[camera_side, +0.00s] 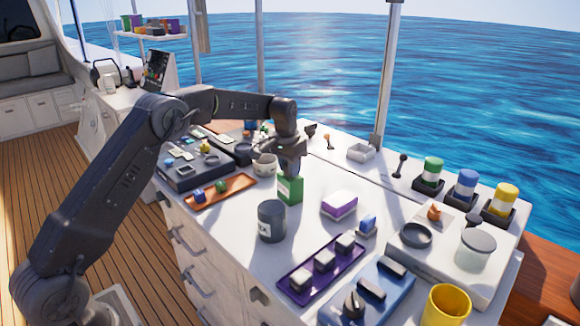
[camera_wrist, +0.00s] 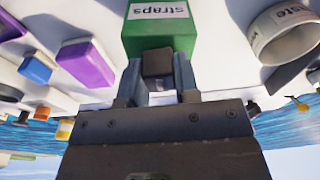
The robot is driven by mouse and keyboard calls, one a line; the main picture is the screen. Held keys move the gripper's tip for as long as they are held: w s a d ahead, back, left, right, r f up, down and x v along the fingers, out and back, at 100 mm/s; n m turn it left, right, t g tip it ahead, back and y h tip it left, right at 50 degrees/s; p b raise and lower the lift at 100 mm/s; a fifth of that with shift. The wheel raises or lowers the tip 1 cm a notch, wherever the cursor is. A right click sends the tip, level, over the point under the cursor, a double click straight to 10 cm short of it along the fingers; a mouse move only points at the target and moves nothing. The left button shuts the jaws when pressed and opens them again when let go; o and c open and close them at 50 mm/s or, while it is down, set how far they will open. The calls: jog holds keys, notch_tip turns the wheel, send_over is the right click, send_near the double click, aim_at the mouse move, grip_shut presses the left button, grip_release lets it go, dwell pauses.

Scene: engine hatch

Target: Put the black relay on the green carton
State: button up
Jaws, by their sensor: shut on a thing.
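The green carton (camera_side: 290,189) stands upright on the white counter. In the wrist view the carton (camera_wrist: 160,44) shows a white label reading "straps". My gripper (camera_side: 289,168) is directly over the carton in the side view, pointing down. In the wrist view my gripper (camera_wrist: 158,72) is shut on the black relay (camera_wrist: 158,62), a small dark block between the fingertips, seen against the carton. The side view does not show the relay clearly. I cannot tell whether it touches the carton's top.
A dark grey canister (camera_side: 271,221) stands close in front of the carton. A white mug (camera_side: 265,164) is just behind it, and an orange tray (camera_side: 222,191) lies to the left. A purple-and-white block (camera_side: 339,205) and a purple tray (camera_side: 321,269) lie to the right.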

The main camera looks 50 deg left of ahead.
aim_at(287, 166)
jog(key=o, duration=0.9)
jog(key=shift+f, duration=0.15)
notch_tip(287, 166, up, 12)
jog(key=s, duration=0.1)
jog(key=s+d+r+t, duration=0.1)
jog(key=s+d+r, duration=0.35)
jog(key=s, duration=0.35)
jog(key=s+d+r+t, duration=0.1)
jog(key=s+d+r, duration=0.35)
jog(key=s, duration=0.35)
jog(key=s+d+f, duration=0.1)
jog(key=s+f, duration=0.1)
jog(key=s, duration=0.5)
jog(key=s+d+f+t, duration=0.1)
jog(key=s+d+f, duration=0.1)
jog(key=s, duration=0.5)
jog(key=s+d+f+t, duration=0.1)
jog(key=s+d+f, duration=0.1)
jog(key=s+f, duration=0.2)
jog(key=shift+s, duration=1.85)
